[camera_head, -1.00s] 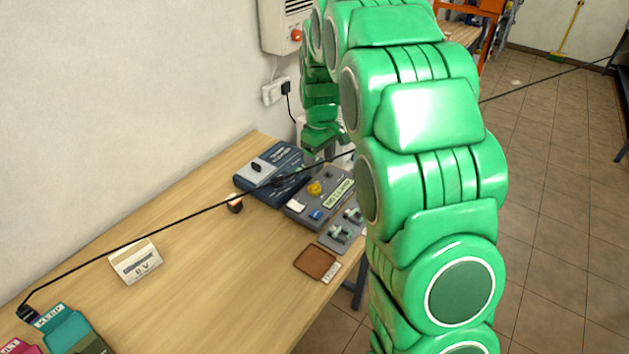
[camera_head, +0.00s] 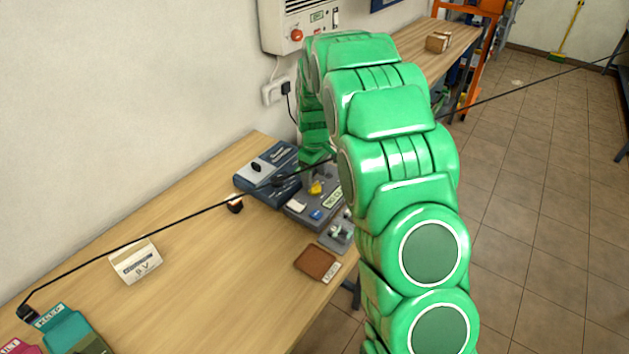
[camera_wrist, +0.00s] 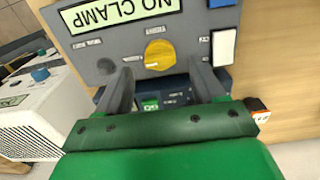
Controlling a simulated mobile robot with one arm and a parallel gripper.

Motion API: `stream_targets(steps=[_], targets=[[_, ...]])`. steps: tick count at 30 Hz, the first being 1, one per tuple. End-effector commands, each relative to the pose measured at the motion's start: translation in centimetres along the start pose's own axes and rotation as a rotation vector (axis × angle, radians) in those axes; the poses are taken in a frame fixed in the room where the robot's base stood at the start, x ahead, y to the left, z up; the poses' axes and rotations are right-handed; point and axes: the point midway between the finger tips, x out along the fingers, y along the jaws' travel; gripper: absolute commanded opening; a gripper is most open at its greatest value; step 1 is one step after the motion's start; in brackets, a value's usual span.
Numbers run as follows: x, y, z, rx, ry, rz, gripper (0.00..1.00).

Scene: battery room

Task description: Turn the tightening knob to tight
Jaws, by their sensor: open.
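A yellow knob (camera_wrist: 159,54) sits on a grey panel (camera_wrist: 108,55), with small labels around it that I cannot read. In the head view the same knob (camera_head: 316,188) is partly in view beside my arm. My gripper (camera_wrist: 164,70) is open, with one finger to each side of the knob in the wrist view. I cannot tell whether either finger touches it. In the head view my gripper (camera_head: 310,172) is just above the panel and largely hidden by my arm.
The panel has a "NO CLAMP" sign (camera_wrist: 121,12), a white switch (camera_wrist: 223,46) and a blue button (camera_head: 316,214). A dark blue device (camera_head: 262,190) stands behind it. A brown tray (camera_head: 316,262) lies in front. A black cable (camera_head: 160,233) crosses the bench.

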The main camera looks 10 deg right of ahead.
Motion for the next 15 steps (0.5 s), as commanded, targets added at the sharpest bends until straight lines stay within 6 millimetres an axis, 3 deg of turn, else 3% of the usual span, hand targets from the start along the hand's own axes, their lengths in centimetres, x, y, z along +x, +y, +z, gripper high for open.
stream_targets(steps=[6,15], targets=[[2.5,0.0,0.0,0.0,-0.001,-0.001,0.69],[2.7,0.0,-0.1,0.0,0.001,0.001,0.69]])
